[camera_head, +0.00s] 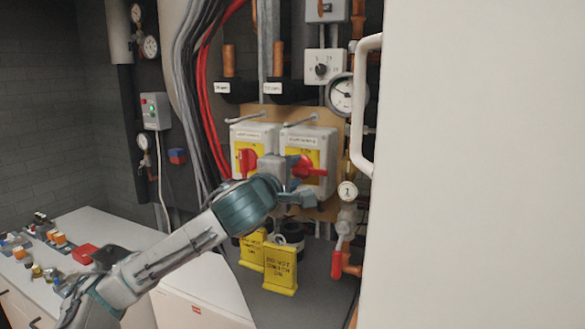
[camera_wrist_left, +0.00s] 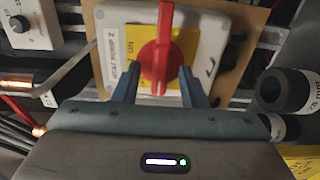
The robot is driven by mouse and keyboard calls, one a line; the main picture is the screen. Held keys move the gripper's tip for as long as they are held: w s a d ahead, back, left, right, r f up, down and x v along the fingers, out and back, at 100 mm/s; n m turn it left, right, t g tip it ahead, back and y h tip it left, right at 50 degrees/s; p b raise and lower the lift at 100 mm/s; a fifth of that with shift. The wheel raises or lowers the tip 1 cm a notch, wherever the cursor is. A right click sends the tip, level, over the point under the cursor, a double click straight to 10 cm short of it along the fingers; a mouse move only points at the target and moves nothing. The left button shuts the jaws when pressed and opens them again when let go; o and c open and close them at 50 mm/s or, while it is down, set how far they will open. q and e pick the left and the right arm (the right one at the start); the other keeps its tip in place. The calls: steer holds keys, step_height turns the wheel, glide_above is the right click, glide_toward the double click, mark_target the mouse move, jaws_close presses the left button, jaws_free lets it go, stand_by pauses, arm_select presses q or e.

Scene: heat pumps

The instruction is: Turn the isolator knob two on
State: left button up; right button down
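The second isolator is a pale box (camera_head: 318,140) with a yellow plate and a red knob (camera_head: 303,168), right of a similar box (camera_head: 252,134). In the left wrist view its label reads "HEAT PUMP 2", and its red knob (camera_wrist_left: 161,48) stands between my blue fingers. The knob's handle lies roughly level in the head view. My left gripper (camera_head: 305,190) is at the front of this box. It is open in the left wrist view (camera_wrist_left: 159,82), one finger on each side of the knob; contact cannot be told. My right gripper is not in view.
A gauge (camera_head: 341,96) and a red-handled valve (camera_head: 337,264) are to the right. A white panel with a handle (camera_head: 364,105) fills the right side. Cables (camera_head: 190,85) run at the left.

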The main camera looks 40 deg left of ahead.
arm_select(q)
jaws_close()
